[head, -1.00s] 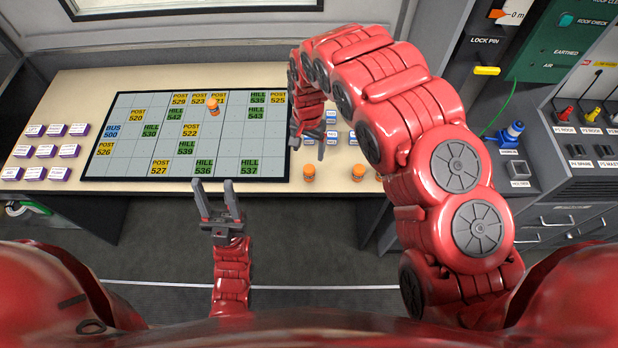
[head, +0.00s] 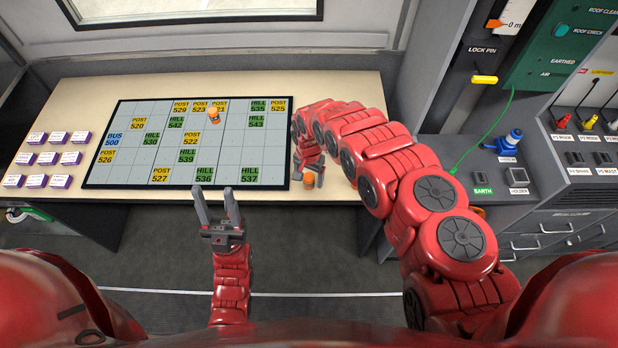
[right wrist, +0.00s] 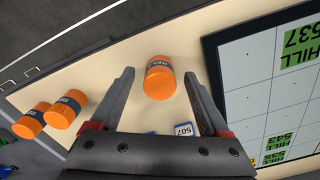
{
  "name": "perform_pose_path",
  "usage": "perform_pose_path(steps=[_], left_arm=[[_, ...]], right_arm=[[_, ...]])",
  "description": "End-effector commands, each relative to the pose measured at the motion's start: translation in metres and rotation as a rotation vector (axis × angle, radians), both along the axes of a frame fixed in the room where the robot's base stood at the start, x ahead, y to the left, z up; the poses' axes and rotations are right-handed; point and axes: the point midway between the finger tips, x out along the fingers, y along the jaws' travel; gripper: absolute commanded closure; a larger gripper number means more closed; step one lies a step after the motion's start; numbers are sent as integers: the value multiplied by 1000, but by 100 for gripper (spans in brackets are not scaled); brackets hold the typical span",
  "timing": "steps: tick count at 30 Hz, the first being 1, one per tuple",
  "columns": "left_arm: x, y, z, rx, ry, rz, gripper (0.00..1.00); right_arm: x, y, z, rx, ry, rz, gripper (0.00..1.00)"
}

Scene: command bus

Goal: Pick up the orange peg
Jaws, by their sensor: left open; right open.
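An orange peg (head: 309,182) stands on the desk just right of the board. In the right wrist view the same peg (right wrist: 160,80) shows a dark label band and lies in line with the gap between the fingertips. My right gripper (head: 309,175) is open over it, one finger to each side. I cannot tell how far down the fingers reach. Two more orange pegs (right wrist: 62,112) (right wrist: 29,122) are at the left in the right wrist view. Another orange peg (head: 215,115) is on the board. My left gripper (head: 221,208) is open and empty in front of the desk.
The dark-framed map board (head: 235,150) carries yellow and green tags. Several white and purple blocks (head: 38,138) stand left of it. A small blue-and-white 507 tag (right wrist: 184,130) is near the right gripper. A console (head: 520,160) stands at the right.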

Motion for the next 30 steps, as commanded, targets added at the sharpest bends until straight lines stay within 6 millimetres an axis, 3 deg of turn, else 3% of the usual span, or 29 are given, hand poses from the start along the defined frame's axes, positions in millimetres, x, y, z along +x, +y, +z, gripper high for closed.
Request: perform_pose_path(steps=[12,25,30], left_arm=[[0,0,3,0,0,0,50],[0,0,3,0,0,0,50],[0,0,3,0,0,0,50]], right_arm=[[0,0,-8,-1,-2,-1,20],[0,-1,-8,-1,-2,-1,98],[0,-1,-8,-1,-2,-1,100]])
